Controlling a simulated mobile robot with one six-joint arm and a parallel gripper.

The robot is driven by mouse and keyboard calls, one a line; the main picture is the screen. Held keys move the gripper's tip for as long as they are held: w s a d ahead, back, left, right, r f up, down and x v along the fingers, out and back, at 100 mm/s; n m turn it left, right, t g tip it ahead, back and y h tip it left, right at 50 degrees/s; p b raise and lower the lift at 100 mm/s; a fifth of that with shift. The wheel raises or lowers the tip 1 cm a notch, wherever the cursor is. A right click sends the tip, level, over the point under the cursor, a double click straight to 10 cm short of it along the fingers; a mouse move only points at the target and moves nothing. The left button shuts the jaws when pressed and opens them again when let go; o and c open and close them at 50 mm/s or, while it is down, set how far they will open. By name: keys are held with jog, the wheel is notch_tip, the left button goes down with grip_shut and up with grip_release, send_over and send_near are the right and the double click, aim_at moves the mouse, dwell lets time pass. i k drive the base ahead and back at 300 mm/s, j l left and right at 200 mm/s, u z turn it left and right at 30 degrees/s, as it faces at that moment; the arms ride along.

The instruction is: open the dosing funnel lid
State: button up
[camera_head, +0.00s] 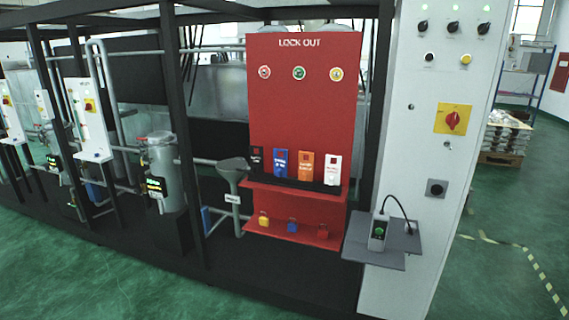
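A grey funnel (234,180) stands left of the red lock-out board. It narrows into a pipe that runs down to the dark base, and a small white label (232,198) is on its neck. A darker grey round top (232,163) covers or forms its mouth; it looks flat, but it is too small to tell lid from rim for certain. No handle can be made out. My gripper is not in view.
The red LOCK OUT board (303,100) with tags and padlocks stands right of the funnel. A grey cylindrical vessel (162,170) and a black frame post (183,130) are to its left. A grey shelf (376,252) juts out at right. Green floor (90,280) is clear in front.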

aim_at(228, 165)
jog(key=i+j+u, duration=0.4)
jog(key=i+u, duration=0.35)
jog(key=i, duration=0.3)
jog(key=i+u, duration=0.4)
jog(key=i, duration=0.15)
jog(key=i+l+u, duration=0.35)
jog(key=i, duration=0.2)
jog(key=i+j+z, duration=0.1)
jog(key=i+z, duration=0.25)
jog(key=z, duration=0.15)
jog(key=i+j+z, duration=0.25)
jog(key=z, duration=0.25)
jog(key=i+j+z, duration=0.3)
jog(key=z, duration=0.2)
jog(key=i+j+z, duration=0.2)
jog(key=j+z, duration=0.3)
jog(key=i+j+z, duration=0.15)
jog(key=j+z, duration=0.15)
jog(key=i+j+z, duration=0.1)
jog(key=j+z, duration=0.15)
